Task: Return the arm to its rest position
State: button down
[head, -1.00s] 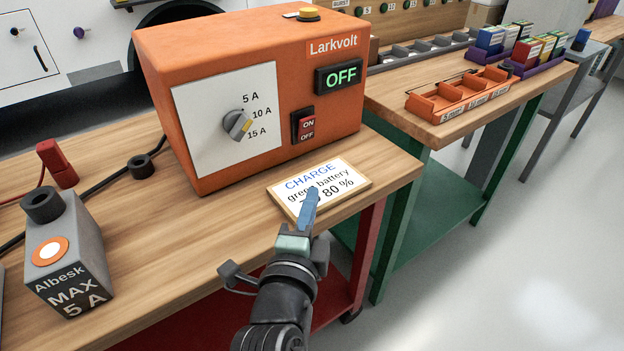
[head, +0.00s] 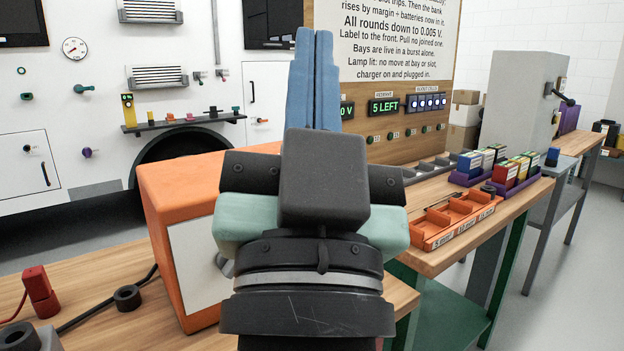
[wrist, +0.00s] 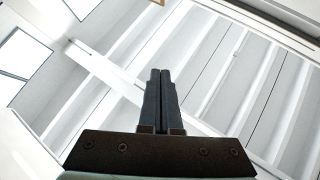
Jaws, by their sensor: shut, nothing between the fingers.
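My gripper (head: 313,80) stands upright in the middle of the head view, close to the camera. Its blue fingers point up and lie together with nothing between them. In the wrist view the shut fingers (wrist: 158,100) point toward the white ceiling. My wrist and gripper body hide much of the orange charger (head: 185,215) behind them, including its display and switch. The gripper is clear of the charger and the bench.
The wooden bench (head: 120,310) carries a red clamp (head: 40,290) and a black ring (head: 127,297) on a cable. At right, a second bench holds an orange tray (head: 455,218) and a purple tray of batteries (head: 497,180). Grey floor (head: 570,290) at right is free.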

notch_tip(320, 180, up, 31)
jog(key=s+n+t+p, duration=0.1)
jog(key=s+n+p, duration=0.1)
jog(key=p, duration=2.6)
jog(key=shift+s, duration=0.35)
jog(key=shift+a+y, duration=0.2)
jog(key=shift+y, duration=0.2)
